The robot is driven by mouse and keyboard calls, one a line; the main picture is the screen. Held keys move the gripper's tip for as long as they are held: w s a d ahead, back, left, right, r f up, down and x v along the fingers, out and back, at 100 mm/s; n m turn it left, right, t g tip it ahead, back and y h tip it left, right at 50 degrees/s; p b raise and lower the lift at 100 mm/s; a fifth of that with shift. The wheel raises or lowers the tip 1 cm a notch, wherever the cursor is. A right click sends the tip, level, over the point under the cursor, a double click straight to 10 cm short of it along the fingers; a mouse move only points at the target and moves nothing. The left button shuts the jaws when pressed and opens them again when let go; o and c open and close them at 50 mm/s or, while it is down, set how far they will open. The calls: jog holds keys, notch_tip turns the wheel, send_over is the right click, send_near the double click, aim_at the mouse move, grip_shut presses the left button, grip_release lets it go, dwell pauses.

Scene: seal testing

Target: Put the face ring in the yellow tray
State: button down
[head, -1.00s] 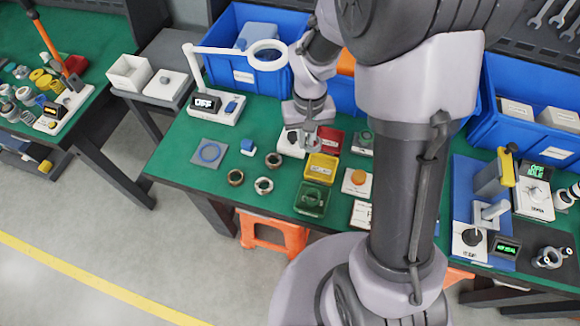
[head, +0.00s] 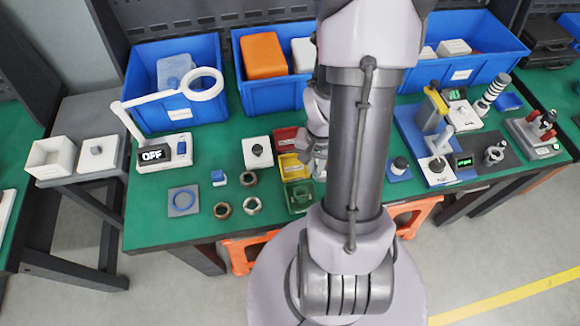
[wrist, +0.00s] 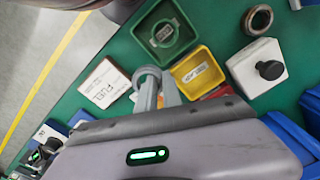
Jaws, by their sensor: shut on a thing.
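My gripper (wrist: 158,94) is shut on a grey ring, which I take to be the face ring (wrist: 147,73). In the wrist view the ring shows at the fingertips, just beside the yellow tray (wrist: 205,78) and above the table. The yellow tray also shows in the head view (head: 303,171), between the red and green trays, left of my arm. It has a label inside and no ring shows in it. In the head view my arm hides most of the gripper and the ring.
The green tray (wrist: 180,46) and red tray (head: 284,134) adjoin the yellow one. Several loose rings (head: 252,205) and a white block with a black knob (head: 257,152) lie to the left. A white box marked FUEL (wrist: 104,84) is near the gripper. Blue bins (head: 270,98) line the back.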

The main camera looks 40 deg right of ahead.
jog(key=s+m, duration=0.1)
jog(key=s, duration=0.1)
jog(key=s+d+m, duration=0.1)
jog(key=s, duration=0.1)
jog(key=s+d+m, duration=0.1)
jog(key=s, duration=0.1)
jog(key=shift+s+f, duration=0.1)
jog(key=shift+f, duration=0.2)
jog(key=b, duration=0.2)
send_over(289, 166)
jog(key=shift+s+f, duration=0.1)
jog(key=shift+f, duration=0.8)
notch_tip(289, 166, down, 4)
jog(key=shift+r+b, duration=0.2)
jog(key=shift+b, duration=0.8)
jog(key=shift+r, duration=0.15)
jog(key=c, duration=1.9)
grip_release()
jog(key=shift+f, duration=0.2)
jog(key=shift+c, duration=0.2)
jog(key=shift+o, duration=0.8)
jog(key=shift+r, duration=0.15)
